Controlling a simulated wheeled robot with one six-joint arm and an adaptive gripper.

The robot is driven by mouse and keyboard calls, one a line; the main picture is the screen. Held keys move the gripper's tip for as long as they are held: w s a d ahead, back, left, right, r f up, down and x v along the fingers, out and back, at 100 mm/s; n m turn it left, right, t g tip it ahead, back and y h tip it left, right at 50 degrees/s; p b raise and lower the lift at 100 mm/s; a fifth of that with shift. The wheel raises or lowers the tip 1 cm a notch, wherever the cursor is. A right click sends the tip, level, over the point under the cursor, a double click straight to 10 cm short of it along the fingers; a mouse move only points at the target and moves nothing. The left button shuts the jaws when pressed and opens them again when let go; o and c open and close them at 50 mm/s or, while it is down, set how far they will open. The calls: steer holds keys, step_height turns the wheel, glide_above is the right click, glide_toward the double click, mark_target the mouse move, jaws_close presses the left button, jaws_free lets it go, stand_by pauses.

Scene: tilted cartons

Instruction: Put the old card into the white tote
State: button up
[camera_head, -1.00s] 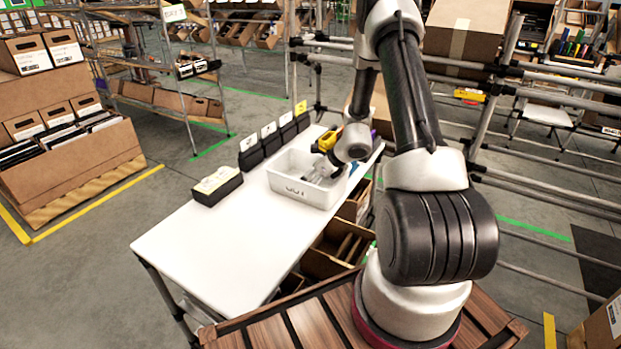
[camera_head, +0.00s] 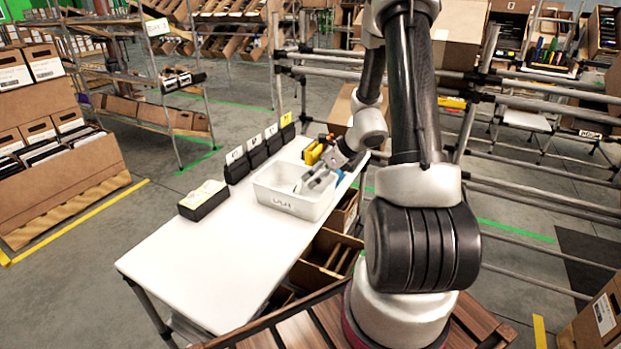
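The white tote (camera_head: 290,205) stands on the white table, with a dark marking on its near side. My gripper (camera_head: 312,184) reaches in from the right, its grey fingers tilted down over the tote's right part. It overlaps the opening in the picture. I cannot tell whether the fingers are inside or just above the rim. I cannot make out the old card, in the fingers or in the tote. The finger gap is too small to judge.
The white table (camera_head: 205,268) has clear room in front of the tote. A black card box (camera_head: 203,200) stands left of it, and several black boxes with white tabs (camera_head: 255,151) line the back edge. A yellow item (camera_head: 314,153) is behind the tote. Brown cartons (camera_head: 325,258) sit below the table.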

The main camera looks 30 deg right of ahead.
steer(key=s+a+r+n+g, duration=0.1)
steer(key=s+a+r+n, duration=0.45)
steer(key=r+n, duration=0.3)
steer(key=s+a+r+n+g, duration=0.2)
steer(key=s+a+r+n, duration=0.2)
steer(key=s+r+n, duration=0.45)
steer(key=s+d+r+n+h, duration=0.1)
steer(key=s+r+n+h, duration=0.1)
steer(key=s+r+n, duration=0.3)
steer(key=s+d+r+n+h, duration=0.2)
steer(key=s+r+n, duration=0.3)
steer(key=s, duration=0.5)
steer(key=shift+r+n+h, duration=0.2)
steer(key=shift+n+h, duration=0.1)
steer(key=shift+n, duration=0.8)
steer(key=shift+s, duration=0.15)
